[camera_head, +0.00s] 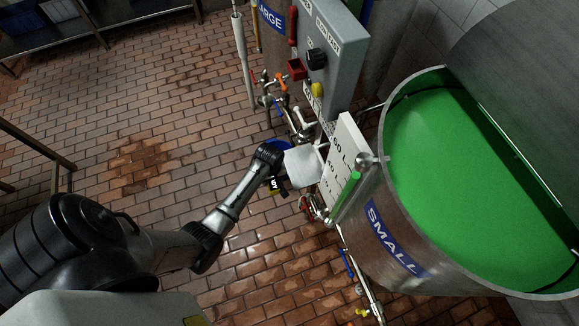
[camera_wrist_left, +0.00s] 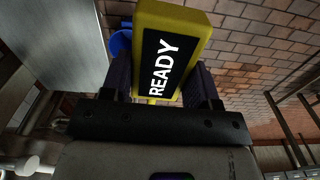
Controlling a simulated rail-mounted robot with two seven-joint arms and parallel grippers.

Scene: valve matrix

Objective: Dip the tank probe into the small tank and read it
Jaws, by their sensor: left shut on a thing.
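The small tank (camera_head: 395,240) stands at the right with a blue SMALL label on its metal side. It is open at the top and holds green liquid (camera_head: 465,190). My left gripper (camera_head: 279,181) is low, to the left of the tank and outside it, below its rim. It is shut on the yellow tank probe (camera_head: 273,187), which also shows in the left wrist view (camera_wrist_left: 185,18). The probe's black display reads READY. The probe's lower end is hidden. My right gripper is not in view.
A white level board (camera_head: 341,150) and a green sight tube (camera_head: 346,194) stand beside the tank. A grey control box (camera_head: 320,65) with knobs is behind, above pipes and valves. Brick floor at left is clear.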

